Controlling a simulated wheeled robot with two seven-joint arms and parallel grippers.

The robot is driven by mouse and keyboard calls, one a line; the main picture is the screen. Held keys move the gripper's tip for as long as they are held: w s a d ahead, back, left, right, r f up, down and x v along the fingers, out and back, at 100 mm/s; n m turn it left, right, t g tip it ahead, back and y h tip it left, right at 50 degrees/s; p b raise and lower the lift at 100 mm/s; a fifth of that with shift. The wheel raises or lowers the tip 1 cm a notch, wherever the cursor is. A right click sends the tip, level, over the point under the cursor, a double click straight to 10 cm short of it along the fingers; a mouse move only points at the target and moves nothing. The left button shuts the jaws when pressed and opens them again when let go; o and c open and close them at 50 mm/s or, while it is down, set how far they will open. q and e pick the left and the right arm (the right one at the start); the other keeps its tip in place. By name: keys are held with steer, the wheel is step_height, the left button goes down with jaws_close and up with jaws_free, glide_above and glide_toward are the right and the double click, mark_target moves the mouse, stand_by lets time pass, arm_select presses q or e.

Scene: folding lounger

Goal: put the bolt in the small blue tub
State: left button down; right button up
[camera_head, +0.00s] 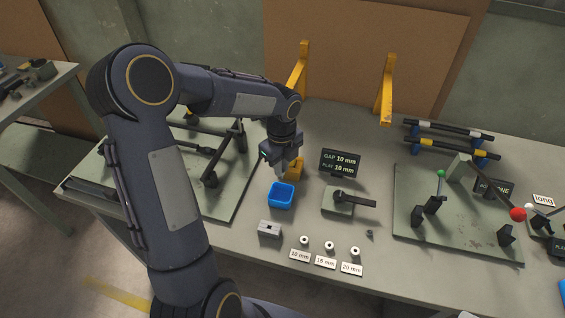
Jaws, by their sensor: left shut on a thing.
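The small blue tub (281,196) stands open on the grey workbench, left of centre. My left gripper (281,171) points down just above and behind the tub's far rim, as seen in the head view. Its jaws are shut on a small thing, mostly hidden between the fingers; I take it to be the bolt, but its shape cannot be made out. No bolt shows clearly in the visible part of the tub. My right gripper is not in view.
A yellow block (296,168) stands beside the gripper. A gap display (341,162), a handled fixture (339,203), a grey slotted block (270,229), white spacers (329,246) and a small grey part (369,235) are nearby. A green board (450,225) fills the right.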

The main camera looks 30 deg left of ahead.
arm_select(q)
steer(key=shift+a+f+b, duration=0.15)
steer(key=shift+f+b, duration=0.35)
steer(key=shift+f, duration=0.15)
steer(key=shift+f+b, duration=0.5)
steer(key=shift+f, duration=0.1)
steer(key=shift+f+b, duration=1.95)
steer(key=shift+f, duration=0.3)
steer(key=c, duration=1.3)
jaws_free()
steer(key=shift+c, duration=0.2)
step_height(320, 180, up, 7)
steer(key=shift+r, duration=0.45)
